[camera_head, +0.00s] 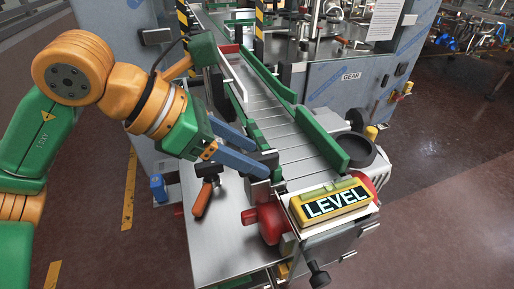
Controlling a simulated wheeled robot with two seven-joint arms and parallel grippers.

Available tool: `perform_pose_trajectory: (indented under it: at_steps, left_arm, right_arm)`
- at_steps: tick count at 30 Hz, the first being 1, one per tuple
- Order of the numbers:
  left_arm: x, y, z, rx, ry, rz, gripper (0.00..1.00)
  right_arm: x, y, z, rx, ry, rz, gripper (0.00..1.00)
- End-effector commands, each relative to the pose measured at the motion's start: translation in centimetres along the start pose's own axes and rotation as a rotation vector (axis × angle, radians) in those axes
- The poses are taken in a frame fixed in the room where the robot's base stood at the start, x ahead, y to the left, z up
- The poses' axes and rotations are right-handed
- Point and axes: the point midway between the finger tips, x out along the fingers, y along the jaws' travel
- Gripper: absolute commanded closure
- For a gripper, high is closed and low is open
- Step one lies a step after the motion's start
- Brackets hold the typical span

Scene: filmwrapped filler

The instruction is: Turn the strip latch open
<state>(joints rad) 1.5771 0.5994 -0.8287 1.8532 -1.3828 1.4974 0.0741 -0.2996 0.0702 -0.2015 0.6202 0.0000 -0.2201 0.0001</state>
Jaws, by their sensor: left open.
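An orange-handled lever (202,199) with a dark head sits on the steel plate below my left gripper. It may be the strip latch, but I cannot tell for sure. My left gripper (263,160) reaches in from the left, with its two blue fingers apart and pointing right toward the near end of the conveyor. My right gripper is out of view.
The slatted conveyor (285,135) runs away between green rails (325,146). A yellow box marked LEVEL (331,202) and a red rounded part (271,222) are at its near end. A dark round cup (345,151) is right of it. The steel plate (222,245) is mostly bare.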

Motion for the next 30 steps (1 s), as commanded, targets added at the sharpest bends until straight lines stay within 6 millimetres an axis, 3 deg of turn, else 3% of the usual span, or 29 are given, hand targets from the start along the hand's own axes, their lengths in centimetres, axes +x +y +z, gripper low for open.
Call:
perform_pose_trajectory:
  at_steps: [3,10,16,30]
  left_arm:
    - [0.9,-0.1,0.1,0.001,-0.001,-0.003,0.43]
    - [1.1,-0.1,0.0,0.002,-0.002,-0.002,0.45]
    - [1.1,-0.1,0.0,0.001,-0.002,-0.002,0.99]
    - [1.3,-0.1,-0.2,-0.048,-0.002,0.052,1.0]
  right_arm:
    - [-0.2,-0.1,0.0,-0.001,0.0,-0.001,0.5]
    - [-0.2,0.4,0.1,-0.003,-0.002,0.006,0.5]
    - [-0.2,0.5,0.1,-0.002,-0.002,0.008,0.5]
    - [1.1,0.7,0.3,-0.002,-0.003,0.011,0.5]
